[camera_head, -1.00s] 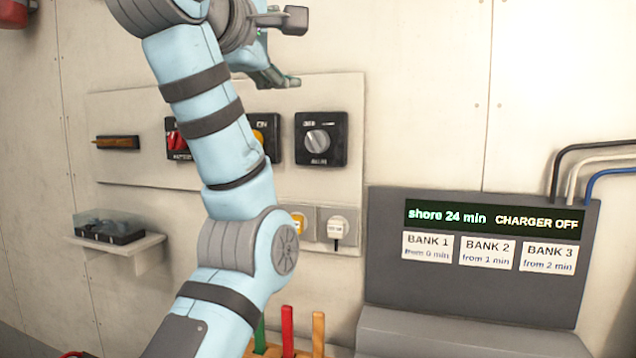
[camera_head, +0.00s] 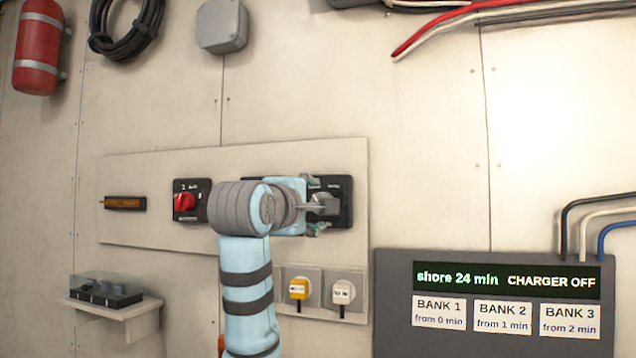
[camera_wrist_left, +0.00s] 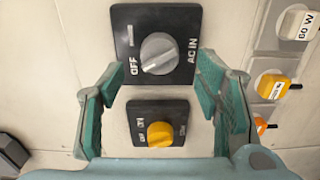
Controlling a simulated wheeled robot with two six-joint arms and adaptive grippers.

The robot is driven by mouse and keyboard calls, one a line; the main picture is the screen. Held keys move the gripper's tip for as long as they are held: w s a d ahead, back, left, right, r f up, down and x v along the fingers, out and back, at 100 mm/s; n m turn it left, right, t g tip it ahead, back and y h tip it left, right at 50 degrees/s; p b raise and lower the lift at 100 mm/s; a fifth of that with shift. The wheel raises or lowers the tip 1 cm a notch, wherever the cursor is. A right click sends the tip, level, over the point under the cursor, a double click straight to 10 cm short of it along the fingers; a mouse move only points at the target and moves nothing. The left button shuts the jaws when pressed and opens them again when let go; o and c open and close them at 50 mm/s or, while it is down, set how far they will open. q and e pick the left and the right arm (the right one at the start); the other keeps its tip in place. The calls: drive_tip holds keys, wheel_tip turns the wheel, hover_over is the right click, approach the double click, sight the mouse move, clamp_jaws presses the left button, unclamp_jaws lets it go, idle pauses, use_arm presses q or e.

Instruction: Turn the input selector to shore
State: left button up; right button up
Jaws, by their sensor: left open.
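The selector with a grey knob (camera_wrist_left: 158,53) on a black plate, marked OFF and AC IN, fills the top middle of the left wrist view. In the head view its black plate (camera_head: 343,190) is at the right end of the wall panel, partly covered by my gripper. My left gripper (camera_head: 316,204) is open in front of it. In the left wrist view the green fingers (camera_wrist_left: 163,90) stand apart, either side of the knob, with no grip on it. I cannot read the knob's exact setting. My right gripper is in neither view.
A yellow knob switch (camera_wrist_left: 160,134) sits beside the selector. A red knob switch (camera_head: 185,201) is further left. Yellow (camera_head: 298,289) and white (camera_head: 343,291) plugs sit below. The display (camera_head: 503,281) reads "shore 24 min" and "CHARGER OFF". A shelf (camera_head: 125,310) holds a clear-lidded box.

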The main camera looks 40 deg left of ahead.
use_arm(q)
drive_tip(key=p+x, duration=0.1)
drive_tip(key=x, duration=0.3)
drive_tip(key=shift+w, duration=0.1)
drive_tip(key=c, duration=1.2)
drive_tip(key=shift+o, duration=0.2)
